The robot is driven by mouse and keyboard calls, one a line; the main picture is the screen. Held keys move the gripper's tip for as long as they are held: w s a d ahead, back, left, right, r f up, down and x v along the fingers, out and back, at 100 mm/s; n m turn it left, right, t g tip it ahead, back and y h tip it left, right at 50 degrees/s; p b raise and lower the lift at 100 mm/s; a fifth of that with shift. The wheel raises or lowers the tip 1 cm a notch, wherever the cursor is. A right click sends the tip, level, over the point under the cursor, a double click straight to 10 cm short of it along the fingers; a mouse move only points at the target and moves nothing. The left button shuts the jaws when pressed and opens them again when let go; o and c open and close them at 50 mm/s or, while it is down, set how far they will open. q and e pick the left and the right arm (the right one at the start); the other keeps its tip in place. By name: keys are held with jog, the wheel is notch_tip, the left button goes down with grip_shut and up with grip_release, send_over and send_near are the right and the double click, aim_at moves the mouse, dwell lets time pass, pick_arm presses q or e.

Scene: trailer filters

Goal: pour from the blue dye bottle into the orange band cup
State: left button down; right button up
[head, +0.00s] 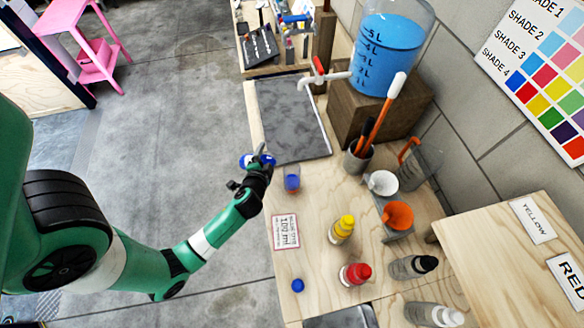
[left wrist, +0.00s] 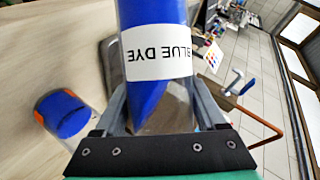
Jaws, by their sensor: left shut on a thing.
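My left gripper (head: 262,164) is shut on the blue dye bottle (head: 248,161), which it holds near the table's left edge. In the left wrist view the bottle (left wrist: 155,50) fills the jaws, with its white "BLUE DYE" label upside down; the blue liquid's slanted edge suggests a tilt. The bottle's mouth is out of sight. The clear cup (head: 291,180) stands on the table just right of the gripper, with blue in it. In the left wrist view the cup (left wrist: 62,118) shows orange at its edges and stands apart from the bottle. My right gripper is not in view.
A blue cap (head: 297,285) lies near the front. Yellow (head: 342,229) and red (head: 355,274) bottles stand right of a "100 ml" card (head: 285,232). White (head: 382,183) and orange (head: 398,215) funnels, a brush pot (head: 357,162) and a blue tank (head: 388,48) stand further right.

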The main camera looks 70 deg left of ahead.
aim_at(264, 153)
pick_arm(q)
jog(key=shift+s+a+r+m+g+y+p, duration=0.15)
jog(key=shift+r+m+g+y+p, duration=0.15)
jog(key=shift+r+m, duration=0.25)
jog(key=shift+s+a+r+m+g+y+p, duration=0.1)
jog(key=shift+s+r+m+g+y+p, duration=0.1)
jog(key=shift+r+m+y+p, duration=0.3)
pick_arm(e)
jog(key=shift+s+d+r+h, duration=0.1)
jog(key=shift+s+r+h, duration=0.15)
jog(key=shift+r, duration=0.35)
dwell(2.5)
pick_arm(q)
jog(key=shift+w+d+r, duration=0.1)
jog(key=shift+w+r, duration=0.05)
jog(key=shift+r, duration=0.25)
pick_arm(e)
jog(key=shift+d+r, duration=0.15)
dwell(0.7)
pick_arm(q)
jog(key=shift+w+d+r+m+g+y+p, duration=0.1)
jog(key=shift+r+m+g+y+p, duration=0.2)
jog(key=shift+r+m+p, duration=0.25)
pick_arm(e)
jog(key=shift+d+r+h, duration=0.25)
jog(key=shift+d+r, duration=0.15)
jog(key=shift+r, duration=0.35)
